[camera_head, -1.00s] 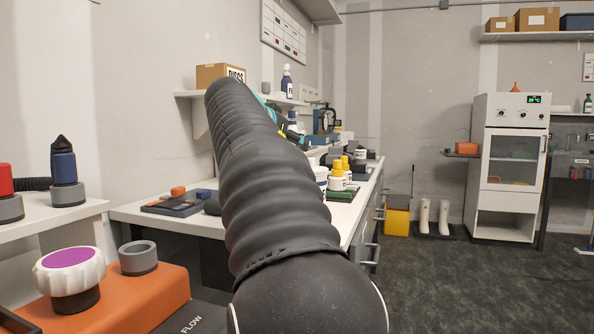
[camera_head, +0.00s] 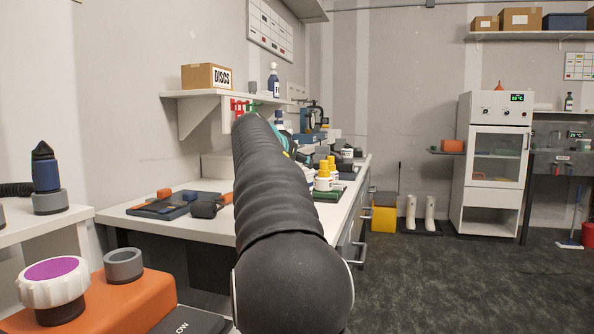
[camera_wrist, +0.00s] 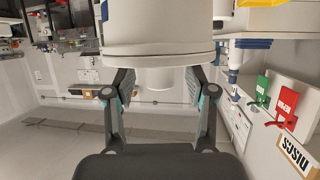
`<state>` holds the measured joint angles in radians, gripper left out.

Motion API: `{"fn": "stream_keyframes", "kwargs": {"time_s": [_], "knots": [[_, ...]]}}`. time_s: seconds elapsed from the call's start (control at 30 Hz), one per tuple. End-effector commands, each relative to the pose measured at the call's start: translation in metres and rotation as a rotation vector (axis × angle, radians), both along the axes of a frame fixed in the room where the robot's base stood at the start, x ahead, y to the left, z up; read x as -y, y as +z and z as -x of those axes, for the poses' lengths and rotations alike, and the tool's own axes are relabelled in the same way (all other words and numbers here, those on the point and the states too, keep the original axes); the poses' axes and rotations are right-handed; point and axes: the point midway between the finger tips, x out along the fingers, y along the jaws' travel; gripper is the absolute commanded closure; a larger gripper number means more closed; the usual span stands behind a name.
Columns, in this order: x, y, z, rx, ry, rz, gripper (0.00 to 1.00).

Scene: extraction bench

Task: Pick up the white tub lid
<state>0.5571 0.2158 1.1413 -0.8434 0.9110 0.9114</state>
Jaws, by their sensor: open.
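In the wrist view, which shows the room upside down, a large white round tub fills the top centre. In the head view my arm hides the gripper's fingers and most or all of the tub.
The white bench (camera_head: 130,221) holds a dark tray (camera_head: 172,207) at left and yellow-capped bottles (camera_head: 323,180) right of my arm. A shelf above bears a DISCS box (camera_head: 207,77) and a blue bottle (camera_head: 274,82). Open floor lies at right, before the white cabinet (camera_head: 496,165).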

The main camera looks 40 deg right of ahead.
Motion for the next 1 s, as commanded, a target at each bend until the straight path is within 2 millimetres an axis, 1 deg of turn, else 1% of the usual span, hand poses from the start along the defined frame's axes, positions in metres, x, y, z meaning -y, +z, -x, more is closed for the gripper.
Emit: {"fn": "stream_keyframes", "kwargs": {"time_s": [0.2,0.23,0.43,0.47,0.8,0.93,1.0], "knots": [[0.002,-0.001,-0.001,0.001,0.001,0.001,0.44],[0.002,-0.001,-0.001,0.001,0.001,0.001,0.47],[0.002,-0.001,-0.001,0.001,0.001,0.001,0.97],[0.002,-0.001,-0.001,0.001,0.001,0.001,0.99],[0.002,0.001,-0.001,0.000,0.000,0.001,0.99],[0.002,0.007,-0.001,0.001,0.000,0.001,0.99],[0.002,0.014,-0.001,0.002,-0.001,0.001,0.99]]}}
